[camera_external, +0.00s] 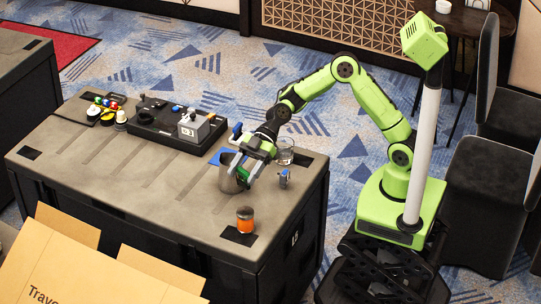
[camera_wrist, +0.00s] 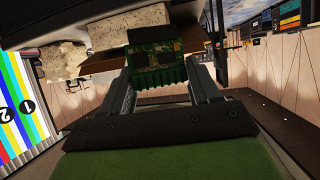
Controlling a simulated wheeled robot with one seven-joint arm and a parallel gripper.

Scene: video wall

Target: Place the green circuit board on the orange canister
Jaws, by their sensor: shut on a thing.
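The green circuit board (camera_wrist: 156,66) is between the two fingers of my gripper (camera_wrist: 160,82) in the wrist view, which is shut on it. In the external view, my gripper (camera_external: 246,160) is by a grey metal pot (camera_external: 230,180) near the table's right end, and part of the board is hidden there. The orange canister (camera_external: 245,224), with a dark top, stands upright near the table's front right corner, below my gripper in the picture and apart from it.
A clear glass (camera_external: 285,152) and a small blue-grey item (camera_external: 283,178) stand right of the gripper. A black tray with devices (camera_external: 165,126) and coloured items (camera_external: 105,108) are at the left. An open cardboard box (camera_external: 100,265) is in front. The table (camera_external: 130,185) is clear front left.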

